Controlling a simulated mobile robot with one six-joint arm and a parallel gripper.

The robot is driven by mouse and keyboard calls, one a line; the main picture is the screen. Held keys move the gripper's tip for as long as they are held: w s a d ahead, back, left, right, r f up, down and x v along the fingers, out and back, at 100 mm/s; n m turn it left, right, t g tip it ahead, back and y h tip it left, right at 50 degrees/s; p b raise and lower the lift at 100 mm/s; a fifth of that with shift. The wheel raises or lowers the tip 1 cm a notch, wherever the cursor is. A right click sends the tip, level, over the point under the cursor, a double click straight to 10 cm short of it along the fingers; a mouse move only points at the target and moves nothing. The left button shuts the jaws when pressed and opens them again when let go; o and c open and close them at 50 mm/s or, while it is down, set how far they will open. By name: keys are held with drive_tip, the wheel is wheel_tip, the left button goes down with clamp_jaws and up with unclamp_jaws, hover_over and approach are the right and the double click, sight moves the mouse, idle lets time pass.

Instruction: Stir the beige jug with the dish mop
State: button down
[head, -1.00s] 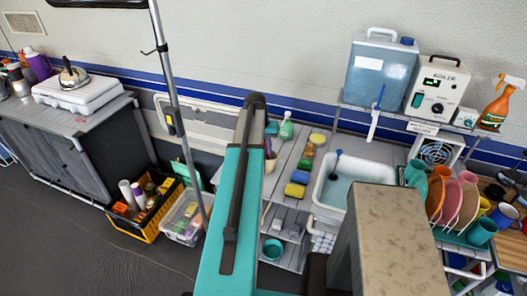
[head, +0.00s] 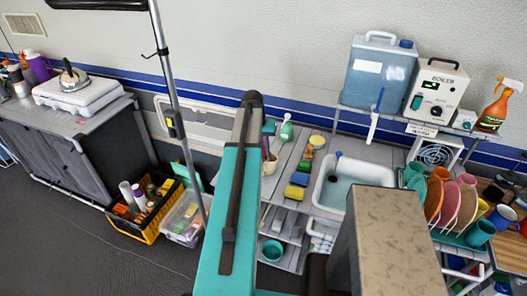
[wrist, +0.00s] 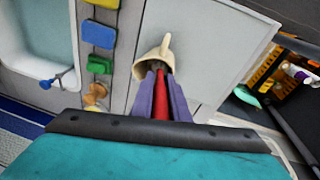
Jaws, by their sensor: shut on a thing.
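The beige jug (wrist: 152,58), with its handle toward the top, stands on the grey counter ahead of my gripper in the wrist view. In the head view the jug (head: 270,166) shows only partly, at the right edge of my arm. My gripper (wrist: 160,80) has its purple fingers shut on a red shaft, which I take to be the dish mop (wrist: 161,104). The shaft points toward the jug's mouth. The mop's head is hidden, and I cannot tell how deep it reaches into the jug.
Several sponges (head: 299,178) lie in a row between jug and sink. A green bottle (head: 287,130) stands behind the jug. A metal pole (head: 170,90) rises left of my arm.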

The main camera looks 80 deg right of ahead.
drive_tip(key=shift+w+a+r+p, duration=0.15)
drive_tip(key=shift+r+p, duration=0.25)
drive_tip(key=shift+r, duration=0.65)
drive_tip(key=shift+w+a+r+p, duration=0.2)
drive_tip(key=shift+r+p, duration=0.15)
drive_tip(key=shift+r, duration=0.75)
drive_tip(key=shift+w+a+r+p, duration=0.15)
drive_tip(key=shift+r+p, duration=0.25)
drive_tip(key=shift+r, duration=0.65)
drive_tip(key=shift+r, duration=2.55)
